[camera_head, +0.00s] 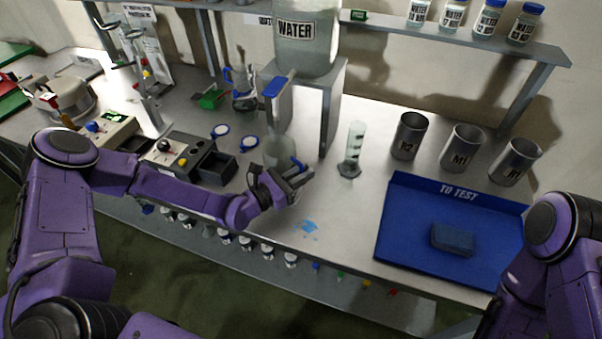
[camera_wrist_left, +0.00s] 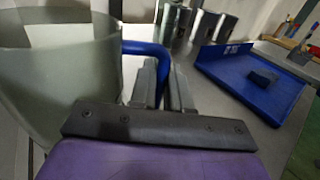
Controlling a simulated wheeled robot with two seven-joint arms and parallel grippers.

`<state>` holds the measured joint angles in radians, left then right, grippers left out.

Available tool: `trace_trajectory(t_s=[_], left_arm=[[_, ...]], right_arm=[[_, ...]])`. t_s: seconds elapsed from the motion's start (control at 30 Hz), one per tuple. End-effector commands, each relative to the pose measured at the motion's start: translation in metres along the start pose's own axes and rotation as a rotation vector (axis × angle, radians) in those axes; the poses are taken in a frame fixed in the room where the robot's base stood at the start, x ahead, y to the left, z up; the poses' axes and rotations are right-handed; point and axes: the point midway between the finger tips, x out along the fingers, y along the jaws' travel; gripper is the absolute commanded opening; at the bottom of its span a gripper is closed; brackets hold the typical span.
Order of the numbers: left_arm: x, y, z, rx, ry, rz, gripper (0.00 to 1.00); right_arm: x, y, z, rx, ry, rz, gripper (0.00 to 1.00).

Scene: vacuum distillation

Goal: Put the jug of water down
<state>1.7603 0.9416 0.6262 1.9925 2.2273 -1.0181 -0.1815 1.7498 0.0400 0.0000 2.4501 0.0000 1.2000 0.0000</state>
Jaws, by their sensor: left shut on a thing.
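A clear jug with a blue handle (camera_head: 277,150) is at the middle of the workbench, partly hidden behind my left gripper. In the left wrist view the jug (camera_wrist_left: 60,70) fills the left side, and its blue handle (camera_wrist_left: 150,50) passes between the fingers. My left gripper (camera_head: 299,177) is shut on that handle; it also shows in the left wrist view (camera_wrist_left: 163,88). The jug looks upright. I cannot tell whether its base touches the bench. My right arm shows at the right edge of the head view, but its gripper is out of view.
A large WATER container (camera_head: 308,45) stands on a metal stand behind the jug. A blue tray (camera_head: 400,215) holds a blue block (camera_head: 453,238). A blue spill (camera_head: 310,228) lies near the bench's front edge.

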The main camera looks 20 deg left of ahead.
Motion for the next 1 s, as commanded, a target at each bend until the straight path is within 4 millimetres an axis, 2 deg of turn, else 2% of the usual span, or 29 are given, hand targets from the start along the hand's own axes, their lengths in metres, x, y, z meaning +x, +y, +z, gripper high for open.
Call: trace_trajectory(t_s=[0.37,0.4,0.47,0.5,0.83,1.0], left_arm=[[0.0,0.0,-0.007,0.001,-0.002,0.0,0.0],[0.0,0.0,-0.007,0.0,-0.001,0.0,0.2],[0.0,0.0,-0.006,0.0,-0.001,0.0,0.39],[0.0,0.0,-0.006,0.0,-0.001,0.0,0.42],[-0.001,0.0,-0.001,0.001,-0.001,0.0,0.42],[-0.039,0.002,-0.004,-0.001,-0.003,0.007,0.42]], right_arm=[[0.004,-0.001,0.002,0.0,0.0,0.0,0.43],[0.004,-0.001,0.002,0.0,0.0,0.0,0.43],[0.003,0.0,0.001,0.0,0.0,0.0,0.43],[0.003,0.0,0.001,0.0,0.0,0.0,0.43],[-0.002,0.0,-0.001,0.0,0.0,0.0,0.43],[0.008,-0.001,0.003,0.0,0.0,0.0,0.43]])
